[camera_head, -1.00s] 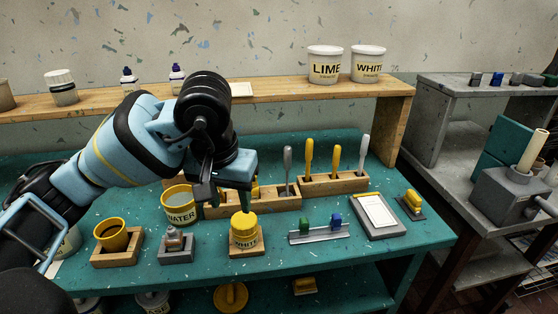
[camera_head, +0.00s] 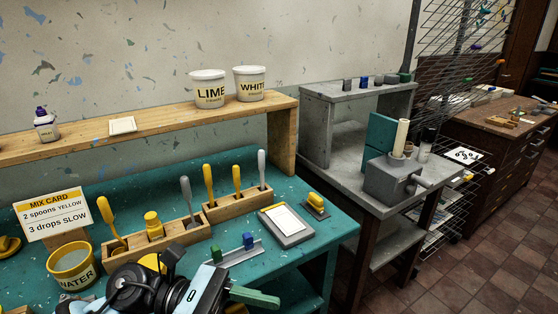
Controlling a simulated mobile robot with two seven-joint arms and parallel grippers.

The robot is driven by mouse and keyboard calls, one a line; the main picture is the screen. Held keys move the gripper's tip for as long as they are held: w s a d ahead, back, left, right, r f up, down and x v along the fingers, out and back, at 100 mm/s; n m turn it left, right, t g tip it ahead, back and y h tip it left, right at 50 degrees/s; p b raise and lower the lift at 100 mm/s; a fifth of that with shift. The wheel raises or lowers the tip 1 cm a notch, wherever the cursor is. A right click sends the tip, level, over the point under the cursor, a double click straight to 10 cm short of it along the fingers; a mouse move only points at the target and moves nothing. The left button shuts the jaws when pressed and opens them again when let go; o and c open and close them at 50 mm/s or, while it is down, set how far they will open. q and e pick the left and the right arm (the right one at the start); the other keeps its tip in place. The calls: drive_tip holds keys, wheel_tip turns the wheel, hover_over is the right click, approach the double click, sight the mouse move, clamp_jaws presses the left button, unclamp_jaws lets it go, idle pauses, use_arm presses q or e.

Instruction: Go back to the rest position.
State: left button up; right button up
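My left arm comes up from the bottom edge, and its gripper (camera_head: 255,298) hangs over the front of the teal bench (camera_head: 335,228). A green finger points right; the second finger cannot be made out, so I cannot tell the gap. Nothing shows in its grip. My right gripper is out of view. The teal hinged screen (camera_head: 381,133) stands upright beside a grey box-like device (camera_head: 392,180) on the grey table.
A yellow water bucket (camera_head: 74,267) and mix card (camera_head: 54,212) are left of the arm. Wooden racks (camera_head: 238,204) hold several tools and a yellow-capped jar. A grey tray (camera_head: 286,225) and rail (camera_head: 232,252) lie near the gripper. Tiled floor (camera_head: 470,260) is clear at right.

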use_arm(q)
drive_tip(key=w+a+f+m+t+y, duration=0.4)
drive_tip(key=f+m+t, duration=0.55)
drive_tip(key=m, duration=0.65)
drive_tip(key=w+a+f+m+t+y, duration=0.2)
drive_tip(key=a+f+m+t+y, duration=0.35)
drive_tip(key=m+t, duration=0.9)
drive_tip(key=s+a+f+n+g+y, duration=0.3)
drive_tip(key=s+f+n+g, duration=0.2)
drive_tip(key=f, duration=0.7)
drive_tip(key=s+a+f+n+g+y, duration=0.3)
drive_tip(key=s+f+n, duration=0.5)
drive_tip(key=s+f, duration=0.4)
drive_tip(key=s+a+g, duration=0.1)
drive_tip(key=g, duration=0.1)
drive_tip(key=shift+s+a+n+g, duration=0.25)
drive_tip(key=shift+s+n+g, duration=0.05)
drive_tip(key=shift+s+n, duration=0.1)
